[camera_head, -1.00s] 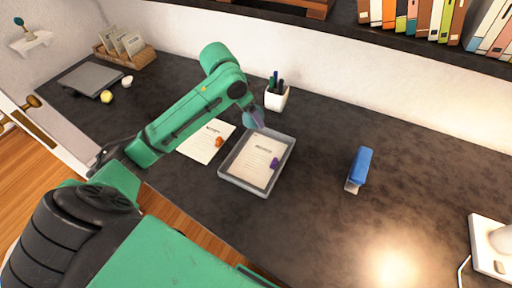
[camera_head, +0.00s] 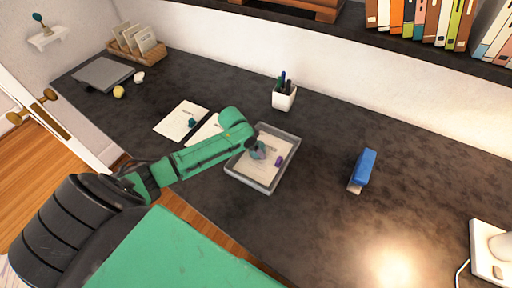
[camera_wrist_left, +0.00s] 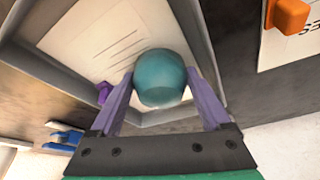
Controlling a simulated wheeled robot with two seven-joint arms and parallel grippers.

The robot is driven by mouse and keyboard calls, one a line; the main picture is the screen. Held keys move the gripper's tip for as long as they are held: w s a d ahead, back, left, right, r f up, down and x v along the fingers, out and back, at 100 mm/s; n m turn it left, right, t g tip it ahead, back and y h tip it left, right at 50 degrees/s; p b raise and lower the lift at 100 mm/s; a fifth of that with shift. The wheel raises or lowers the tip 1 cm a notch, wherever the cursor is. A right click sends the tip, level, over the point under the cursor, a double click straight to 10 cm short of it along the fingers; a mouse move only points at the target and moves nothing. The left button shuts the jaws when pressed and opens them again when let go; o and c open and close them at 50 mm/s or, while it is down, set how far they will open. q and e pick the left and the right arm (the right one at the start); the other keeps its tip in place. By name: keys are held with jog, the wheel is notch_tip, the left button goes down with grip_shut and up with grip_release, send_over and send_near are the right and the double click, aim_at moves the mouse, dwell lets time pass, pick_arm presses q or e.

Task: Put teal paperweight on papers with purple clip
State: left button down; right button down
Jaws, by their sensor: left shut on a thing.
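My left gripper (camera_head: 257,150) is over the grey tray (camera_head: 246,179), shut on the teal paperweight. The round, smooth teal paperweight (camera_wrist_left: 160,78) sits between the purple fingers in the left wrist view (camera_wrist_left: 162,95). The papers (camera_head: 273,167) with the purple clip (camera_head: 279,161) lie in the tray; the clip also shows beside a finger in the left wrist view (camera_wrist_left: 103,92). I cannot tell whether the paperweight touches the papers. My right gripper is not in view.
Papers with a teal clip (camera_head: 192,123) lie left of the tray. Papers with an orange clip (camera_wrist_left: 289,15) are beside it, partly hidden by my arm. A pen cup (camera_head: 284,97) stands behind, and a blue stapler (camera_head: 362,168) to the right. The desk's right middle is clear.

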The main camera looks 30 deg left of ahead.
pick_arm(q)
grip_release()
jog(key=shift+r, duration=0.1)
jog(key=v, duration=1.2)
jog(key=shift+s, duration=0.1)
